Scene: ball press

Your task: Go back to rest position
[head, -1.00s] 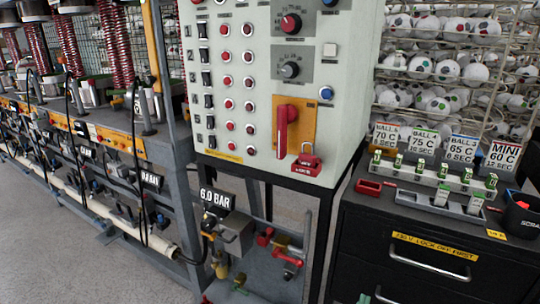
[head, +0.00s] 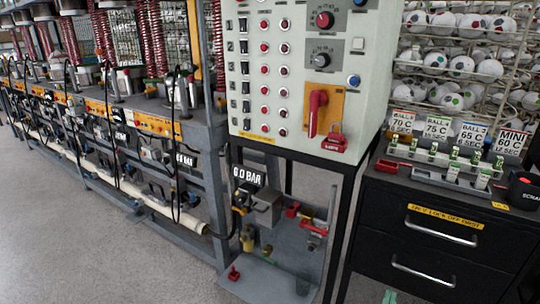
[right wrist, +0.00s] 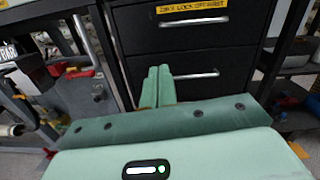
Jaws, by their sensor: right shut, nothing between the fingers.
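My right gripper (head: 390,297) shows only as a small green tip at the bottom edge of the head view. In the right wrist view its two green fingers (right wrist: 158,86) are together and empty. They point toward the black drawer cabinet (right wrist: 150,38), in front of its lower drawer handle; I cannot tell the exact gap. My left gripper is not in view.
The control panel (head: 300,75) with its red lever (head: 317,112) and red padlock (head: 334,140) stands mid-view. The press row (head: 150,120) runs along the left. The black cabinet (head: 400,240) is at right. Bare grey floor (head: 90,250) lies at front left.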

